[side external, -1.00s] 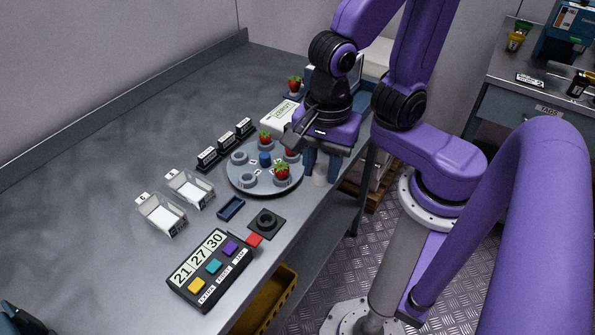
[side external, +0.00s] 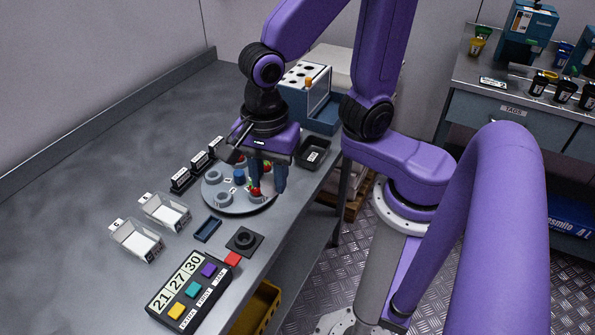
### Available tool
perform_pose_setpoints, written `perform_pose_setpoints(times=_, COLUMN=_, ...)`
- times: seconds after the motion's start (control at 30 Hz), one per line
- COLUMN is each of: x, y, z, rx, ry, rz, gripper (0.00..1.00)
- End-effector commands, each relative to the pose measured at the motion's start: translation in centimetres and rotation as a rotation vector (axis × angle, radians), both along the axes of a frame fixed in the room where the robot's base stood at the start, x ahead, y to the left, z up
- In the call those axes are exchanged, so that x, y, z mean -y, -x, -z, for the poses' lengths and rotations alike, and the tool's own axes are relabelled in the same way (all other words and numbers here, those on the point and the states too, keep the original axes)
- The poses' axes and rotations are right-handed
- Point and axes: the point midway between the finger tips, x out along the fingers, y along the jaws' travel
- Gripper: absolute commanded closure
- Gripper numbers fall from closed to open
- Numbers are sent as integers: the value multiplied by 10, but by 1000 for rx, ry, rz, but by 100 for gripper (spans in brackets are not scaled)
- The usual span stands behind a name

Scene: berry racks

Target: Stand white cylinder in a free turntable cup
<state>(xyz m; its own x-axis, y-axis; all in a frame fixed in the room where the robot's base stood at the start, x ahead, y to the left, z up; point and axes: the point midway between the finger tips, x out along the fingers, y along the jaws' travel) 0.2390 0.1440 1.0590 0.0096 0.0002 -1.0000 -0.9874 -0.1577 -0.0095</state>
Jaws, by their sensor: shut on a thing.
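My gripper (side external: 268,182) points down at the right side of the round grey turntable (side external: 238,208). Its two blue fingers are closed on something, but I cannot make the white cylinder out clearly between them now. The turntable carries several cups around a blue hub (side external: 239,177). The left cup (side external: 214,176) and the front cup (side external: 222,199) look empty. A red berry (side external: 255,193) stands in the front right cup, beside the left finger. More red shows behind the fingers and at the back, partly hidden by my gripper.
Black labelled blocks (side external: 181,180) stand left of the turntable. Two clear trays (side external: 137,242) and a small blue tray (side external: 207,229) lie in front, near a black ring fixture (side external: 244,239) and a button panel (side external: 190,291). A black tray (side external: 313,153) and a white-and-blue machine (side external: 312,100) stand behind.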

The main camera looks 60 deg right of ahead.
Motion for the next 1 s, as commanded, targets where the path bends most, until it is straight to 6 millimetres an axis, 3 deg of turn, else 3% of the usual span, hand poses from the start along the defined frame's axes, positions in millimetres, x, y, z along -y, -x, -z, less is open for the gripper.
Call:
perform_pose_setpoints(times=0.27, x=-6, y=-55, z=14, rx=-5, ry=3, rz=5, gripper=96)
perform_pose_setpoints(times=0.6, x=6, y=-117, z=34, rx=-5, ry=1, rz=4, gripper=96)
perform_pose_setpoints(times=0.8, x=15, y=-136, z=42, rx=-4, ry=0, rz=1, gripper=96)
perform_pose_setpoints(times=1.0, x=18, y=-141, z=46, rx=-3, ry=-2, rz=0, gripper=96)
